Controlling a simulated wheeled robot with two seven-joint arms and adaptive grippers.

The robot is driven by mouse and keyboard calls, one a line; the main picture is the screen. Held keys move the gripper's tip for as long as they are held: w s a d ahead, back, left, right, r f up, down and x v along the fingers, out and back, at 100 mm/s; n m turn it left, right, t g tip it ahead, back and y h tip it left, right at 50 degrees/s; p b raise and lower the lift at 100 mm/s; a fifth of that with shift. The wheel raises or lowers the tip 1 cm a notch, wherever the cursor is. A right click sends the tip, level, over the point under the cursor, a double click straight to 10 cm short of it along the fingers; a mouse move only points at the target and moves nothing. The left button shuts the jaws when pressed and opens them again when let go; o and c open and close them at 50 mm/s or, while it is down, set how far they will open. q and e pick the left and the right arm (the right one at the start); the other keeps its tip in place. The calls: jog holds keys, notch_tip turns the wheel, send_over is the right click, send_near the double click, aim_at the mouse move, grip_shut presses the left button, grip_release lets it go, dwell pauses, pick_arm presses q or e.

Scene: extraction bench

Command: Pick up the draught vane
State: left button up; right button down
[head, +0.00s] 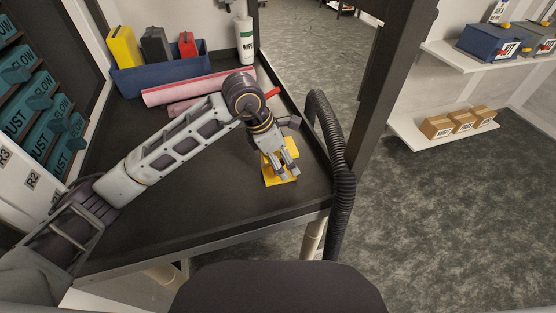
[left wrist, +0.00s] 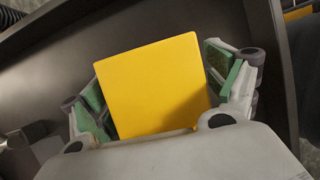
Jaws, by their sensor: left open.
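A yellow flat-faced piece, seemingly the draught vane (head: 270,179), is on the dark bench near its right front corner. My left gripper (head: 284,170) is right over it and hides part of it in the head view. In the left wrist view the square yellow face of the vane (left wrist: 152,80) lies between the two green-padded fingers of my left gripper (left wrist: 160,90). The fingers are open, one on each side. A narrow dark gap shows at the right finger; contact at the left finger is hard to tell. My right gripper is not in view.
A black ribbed hose (head: 338,185) runs along the bench's right edge, close to the gripper. Pink rolls (head: 170,93), a blue bin (head: 160,75) and a wipes bottle (head: 244,42) stand behind. The front middle of the bench (head: 200,200) is clear.

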aim_at(290, 145)
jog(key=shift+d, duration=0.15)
